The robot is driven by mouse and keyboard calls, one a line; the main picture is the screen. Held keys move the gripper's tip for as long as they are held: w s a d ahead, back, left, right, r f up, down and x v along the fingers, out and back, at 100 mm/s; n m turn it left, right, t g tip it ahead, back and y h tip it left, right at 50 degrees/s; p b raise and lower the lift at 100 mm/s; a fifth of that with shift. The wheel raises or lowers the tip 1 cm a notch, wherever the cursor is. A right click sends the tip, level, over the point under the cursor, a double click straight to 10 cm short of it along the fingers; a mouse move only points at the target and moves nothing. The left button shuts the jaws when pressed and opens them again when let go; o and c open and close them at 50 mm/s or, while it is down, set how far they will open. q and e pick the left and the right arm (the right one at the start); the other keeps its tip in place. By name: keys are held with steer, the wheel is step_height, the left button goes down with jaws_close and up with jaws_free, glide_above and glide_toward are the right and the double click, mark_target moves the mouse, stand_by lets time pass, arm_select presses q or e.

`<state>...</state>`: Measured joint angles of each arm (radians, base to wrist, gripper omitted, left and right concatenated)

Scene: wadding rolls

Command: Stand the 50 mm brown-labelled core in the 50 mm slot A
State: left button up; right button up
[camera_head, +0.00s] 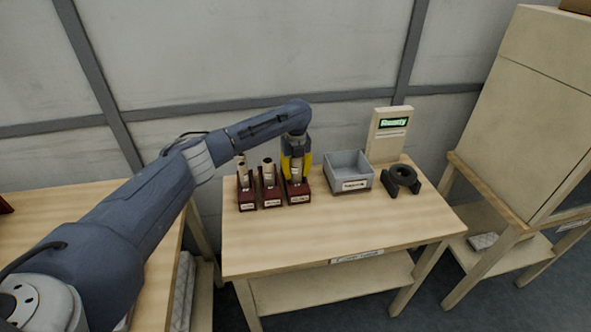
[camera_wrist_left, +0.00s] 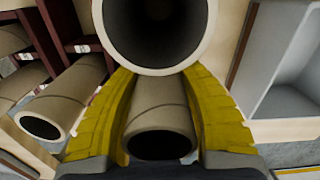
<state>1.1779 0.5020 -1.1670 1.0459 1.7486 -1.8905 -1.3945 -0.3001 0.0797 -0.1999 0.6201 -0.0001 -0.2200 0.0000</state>
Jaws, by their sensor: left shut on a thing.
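Three dark red slot holders stand in a row on the table: a left one (camera_head: 247,199), a middle one (camera_head: 270,197) and a right one (camera_head: 298,196). Their front labels are too small to read. My left gripper (camera_head: 296,173) points down at the right holder, its yellow fingers shut on a tan cardboard core (camera_wrist_left: 160,122). The core is upright at that holder; whether it rests on its bottom is hidden. A large pale-rimmed tube end (camera_wrist_left: 155,70) is close to the lens above it. No brown label can be made out. My right gripper is not in view.
Other cores (camera_head: 267,172) stand in the left and middle holders, close to my gripper. A grey bin (camera_head: 348,171) is right of the holders, then a dark ring on a black cradle (camera_head: 401,180) and a display panel (camera_head: 391,128). The table front (camera_head: 330,230) is clear.

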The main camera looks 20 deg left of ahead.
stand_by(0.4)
arm_select(q)
steer(key=o, duration=1.2)
steer(key=shift+f, duration=0.1)
